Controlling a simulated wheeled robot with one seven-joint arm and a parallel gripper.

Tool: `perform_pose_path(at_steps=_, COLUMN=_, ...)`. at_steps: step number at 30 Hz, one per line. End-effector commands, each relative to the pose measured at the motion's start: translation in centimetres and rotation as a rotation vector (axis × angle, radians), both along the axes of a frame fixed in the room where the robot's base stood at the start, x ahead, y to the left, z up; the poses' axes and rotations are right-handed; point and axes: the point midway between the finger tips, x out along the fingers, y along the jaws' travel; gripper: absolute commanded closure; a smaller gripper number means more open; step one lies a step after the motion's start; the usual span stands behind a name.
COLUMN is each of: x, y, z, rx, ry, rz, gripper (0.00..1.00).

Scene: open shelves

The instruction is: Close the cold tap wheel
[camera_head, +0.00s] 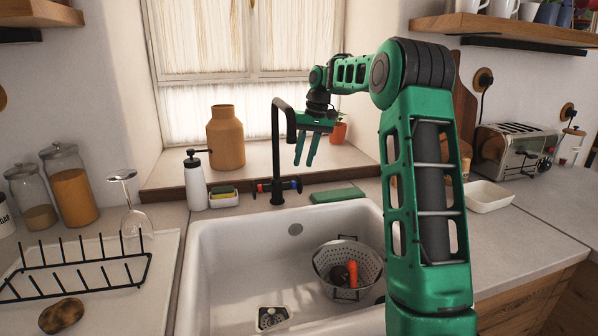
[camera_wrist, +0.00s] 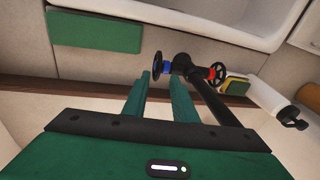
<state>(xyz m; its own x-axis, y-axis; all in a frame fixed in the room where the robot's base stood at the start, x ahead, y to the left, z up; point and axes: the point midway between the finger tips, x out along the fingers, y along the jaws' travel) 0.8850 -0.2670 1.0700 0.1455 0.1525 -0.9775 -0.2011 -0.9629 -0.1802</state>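The black tap (camera_head: 277,150) stands behind the sink with a handwheel on each side. The cold wheel (camera_head: 298,185), black with a blue collar, is on its right; the red-marked wheel (camera_head: 257,189) is on its left. My gripper (camera_head: 304,165) points down above the cold wheel, just right of the spout, fingers apart and empty. In the wrist view, my gripper (camera_wrist: 160,75) has its two green fingertips on either side of the line to the cold wheel (camera_wrist: 158,65), which appears just beyond them. I cannot tell whether they touch. The red-marked wheel (camera_wrist: 217,73) is to the right there.
A green block (camera_head: 338,195) lies right of the tap. A soap bottle (camera_head: 195,180) and a sponge holder (camera_head: 223,197) stand left of it. The white sink (camera_head: 215,260) holds a colander (camera_head: 335,255). An orange vase (camera_head: 226,138) stands on the sill.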

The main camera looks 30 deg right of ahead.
Motion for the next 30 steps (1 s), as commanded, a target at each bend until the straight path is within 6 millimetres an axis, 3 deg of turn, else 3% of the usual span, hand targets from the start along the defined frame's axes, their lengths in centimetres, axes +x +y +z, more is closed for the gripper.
perform_pose_path(at_steps=3, x=-0.2, y=-0.4, z=2.2, rx=-0.001, ry=-0.003, rz=-0.001, gripper=0.75)
perform_pose_path(at_steps=10, x=-0.6, y=-0.8, z=4.8, rx=0.000, ry=-0.001, rz=0.000, gripper=0.75)
perform_pose_path(at_steps=30, x=-0.7, y=-0.8, z=5.3, rx=0.000, ry=0.001, rz=0.000, gripper=0.75)
